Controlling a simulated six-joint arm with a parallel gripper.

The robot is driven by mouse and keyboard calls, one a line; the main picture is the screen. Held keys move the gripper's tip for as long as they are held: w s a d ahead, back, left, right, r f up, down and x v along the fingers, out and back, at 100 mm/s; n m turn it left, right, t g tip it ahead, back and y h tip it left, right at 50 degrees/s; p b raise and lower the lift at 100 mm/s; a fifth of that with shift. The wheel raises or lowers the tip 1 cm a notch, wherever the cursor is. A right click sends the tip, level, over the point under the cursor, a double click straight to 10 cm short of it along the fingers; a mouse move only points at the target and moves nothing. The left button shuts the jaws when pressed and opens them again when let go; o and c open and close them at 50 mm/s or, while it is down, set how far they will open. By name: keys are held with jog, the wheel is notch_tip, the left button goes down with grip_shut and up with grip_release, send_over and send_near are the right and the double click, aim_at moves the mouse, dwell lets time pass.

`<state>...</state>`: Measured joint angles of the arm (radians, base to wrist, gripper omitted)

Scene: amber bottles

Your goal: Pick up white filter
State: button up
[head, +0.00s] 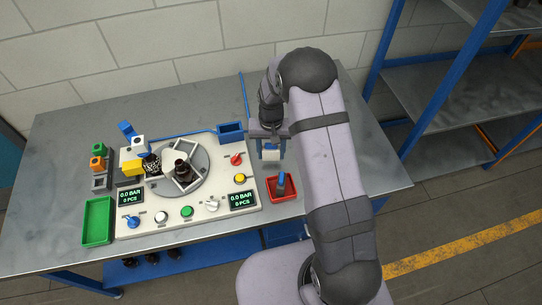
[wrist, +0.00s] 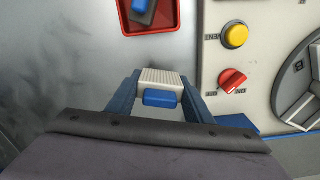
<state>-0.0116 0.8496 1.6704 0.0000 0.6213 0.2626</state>
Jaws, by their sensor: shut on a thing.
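The white filter (wrist: 163,77) is a white ribbed block with a blue part on its near side. In the wrist view it sits between the two blue fingers of my gripper (wrist: 162,88), which is shut on it. In the head view my gripper (head: 270,147) hangs over the right part of the table, to the right of the white panel, with the white filter (head: 271,155) between its fingertips. I cannot tell exactly how high it is above the table.
A red tray (head: 270,196) holding a blue and grey item stands nearby. The white panel (head: 220,218) carries knobs, buttons and a round plate with amber bottles. A blue box (head: 230,131) stands at its back right corner. A green tray (head: 86,238) is at the left.

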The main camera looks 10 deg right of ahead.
notch_tip(320, 180, up, 7)
jog(key=shift+r+b, duration=0.15)
jog(key=shift+b, duration=0.8)
jog(key=shift+w+a+r, duration=0.15)
jog(key=shift+w+a, duration=0.05)
jog(key=shift+w, duration=0.2)
jog(key=w+a+r+n+p, duration=0.2)
jog(key=w+a+p, duration=0.5)
jog(key=w+a, duration=0.4)
jog(key=shift+a+r+n, duration=0.2)
jog(key=shift+r+n, duration=0.2)
jog(key=shift+r, duration=0.5)
jog(key=shift+f, duration=0.15)
jog(key=shift+f+b, duration=1.65)
jog(key=shift+f, duration=0.9)
jog(key=shift+f+b, duration=0.5)
jog(key=shift+f, duration=0.1)
